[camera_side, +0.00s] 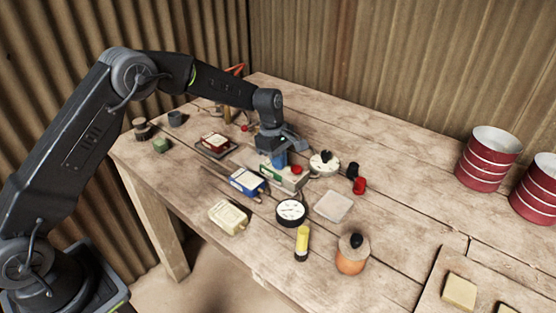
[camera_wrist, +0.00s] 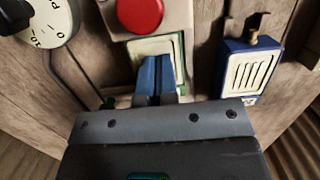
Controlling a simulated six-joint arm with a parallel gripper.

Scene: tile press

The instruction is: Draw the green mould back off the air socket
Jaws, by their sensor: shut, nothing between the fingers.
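The green mould (camera_wrist: 182,66), a green-edged block with a cream face, sits against the end of a pale box with a red button (camera_wrist: 140,14) in the wrist view. In the side view the green mould (camera_side: 264,168) shows just left of my gripper (camera_side: 280,163), at the left end of that pale box (camera_side: 290,182). My gripper's blue fingers (camera_wrist: 157,72) are shut together, empty, and in front of the mould's cream face, hiding part of it. I cannot tell whether they touch it. The air socket itself is hidden at the joint.
A blue mould (camera_side: 247,182) lies close by, also at right in the wrist view (camera_wrist: 250,72). A red mould (camera_side: 215,143), a cream mould (camera_side: 228,217), a white dial (camera_side: 324,162) and a black-rimmed gauge (camera_side: 291,211) stand around.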

